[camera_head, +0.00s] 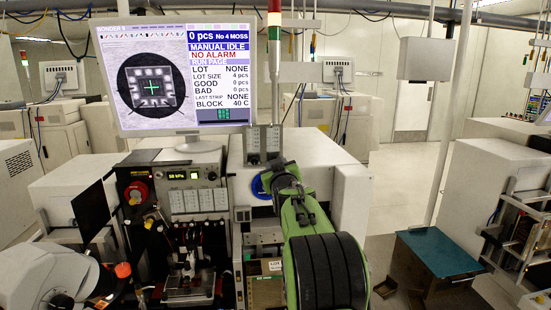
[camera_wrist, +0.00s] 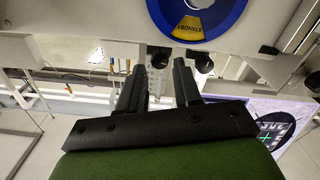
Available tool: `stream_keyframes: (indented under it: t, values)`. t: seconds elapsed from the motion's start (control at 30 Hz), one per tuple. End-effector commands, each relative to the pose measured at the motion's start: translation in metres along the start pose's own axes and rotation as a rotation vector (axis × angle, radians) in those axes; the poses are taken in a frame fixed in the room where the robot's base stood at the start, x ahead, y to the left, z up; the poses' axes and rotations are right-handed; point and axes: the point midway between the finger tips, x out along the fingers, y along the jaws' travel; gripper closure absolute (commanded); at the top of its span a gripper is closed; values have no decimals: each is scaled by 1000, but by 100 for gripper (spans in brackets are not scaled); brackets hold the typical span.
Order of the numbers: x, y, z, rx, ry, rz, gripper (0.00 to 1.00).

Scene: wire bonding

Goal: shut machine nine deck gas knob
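The machine's monitor (camera_head: 187,72) is headed BONDER 9. Two grey upright meter-like blocks stand below its right edge, each with a black knob at its foot, a left knob (camera_head: 253,159) and a right knob (camera_head: 273,158). Their labels are too small to read, so I cannot tell which is deck gas. In the wrist view, which looks upside down, one black knob (camera_wrist: 160,56) lies just beyond the gap between my fingertips; the other knob (camera_wrist: 203,62) is to the right of them. My gripper (camera_wrist: 160,68) is open and seems empty. Contact with a knob is not clear.
A blue disc (camera_wrist: 197,14) marked STANDBY lies close to the knobs; my arm partly covers it in the head view (camera_head: 261,187). A red knob (camera_head: 136,192) is on the black panel at left. A teal-topped stand (camera_head: 438,252) is at right, with open floor behind.

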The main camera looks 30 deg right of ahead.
Motion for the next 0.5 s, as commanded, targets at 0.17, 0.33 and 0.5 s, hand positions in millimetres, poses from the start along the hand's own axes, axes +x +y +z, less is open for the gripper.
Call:
stream_keyframes:
  t: [0.17,0.33,0.5]
  values:
    - [22,1,-1,0,-2,1,67]
    - [25,1,0,0,-1,1,67]
    - [25,0,0,0,-1,1,74]
